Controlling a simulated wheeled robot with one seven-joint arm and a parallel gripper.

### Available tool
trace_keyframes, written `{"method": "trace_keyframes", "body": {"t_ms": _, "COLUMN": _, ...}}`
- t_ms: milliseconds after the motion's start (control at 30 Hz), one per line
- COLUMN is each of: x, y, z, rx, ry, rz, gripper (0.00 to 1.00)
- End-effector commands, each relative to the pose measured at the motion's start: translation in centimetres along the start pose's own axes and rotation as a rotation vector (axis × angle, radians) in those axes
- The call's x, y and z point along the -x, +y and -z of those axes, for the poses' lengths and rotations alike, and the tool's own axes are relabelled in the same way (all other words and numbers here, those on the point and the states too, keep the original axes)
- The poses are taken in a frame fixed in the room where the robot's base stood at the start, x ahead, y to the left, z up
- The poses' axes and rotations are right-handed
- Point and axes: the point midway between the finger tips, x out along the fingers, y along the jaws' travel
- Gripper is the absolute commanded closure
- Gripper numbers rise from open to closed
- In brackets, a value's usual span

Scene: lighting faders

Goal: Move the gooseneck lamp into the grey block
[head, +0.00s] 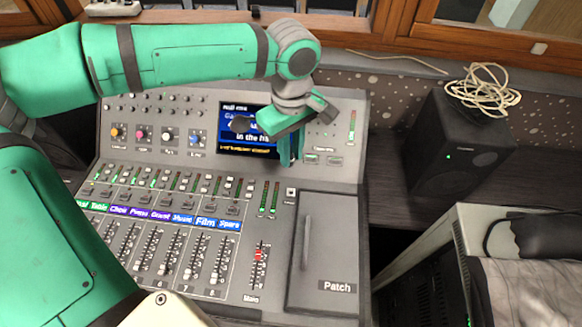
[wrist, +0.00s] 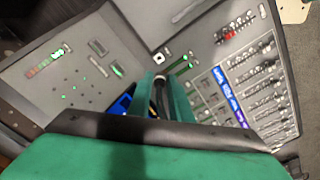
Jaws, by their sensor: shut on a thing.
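My gripper (head: 291,158) hangs over the upper right of the console, beside the screen's lower right corner. In the wrist view its green fingers (wrist: 158,98) are shut on a dark, slim, round-ended thing (wrist: 159,86), which looks like part of the gooseneck lamp. A small pale square with a dark centre (head: 291,192) sits on the console below the fingers. I cannot tell whether it is the grey block.
The grey mixing console (head: 345,235) has several faders and a raised Patch panel (head: 325,250) with a handle. Its screen (head: 230,148) is behind the gripper. A black speaker (head: 450,150) with a coiled cable (head: 483,92) stands to the right. Wooden window frames run along the back.

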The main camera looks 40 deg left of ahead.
Motion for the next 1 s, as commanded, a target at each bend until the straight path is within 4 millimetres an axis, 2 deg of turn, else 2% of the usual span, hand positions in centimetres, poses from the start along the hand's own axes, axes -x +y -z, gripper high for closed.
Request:
{"method": "trace_keyframes", "body": {"t_ms": 100, "x": 2.2, "y": 0.1, "z": 0.0, "rx": 0.000, "ry": 0.000, "rz": -0.001, "gripper": 1.00}}
{"method": "trace_keyframes", "body": {"t_ms": 300, "x": 4.1, "y": 0.1, "z": -0.1, "rx": -0.002, "ry": 0.000, "rz": -0.001, "gripper": 1.00}}
{"method": "trace_keyframes", "body": {"t_ms": 1000, "x": 7.2, "y": 0.1, "z": -0.1, "rx": -0.004, "ry": 0.000, "rz": 0.000, "gripper": 1.00}}
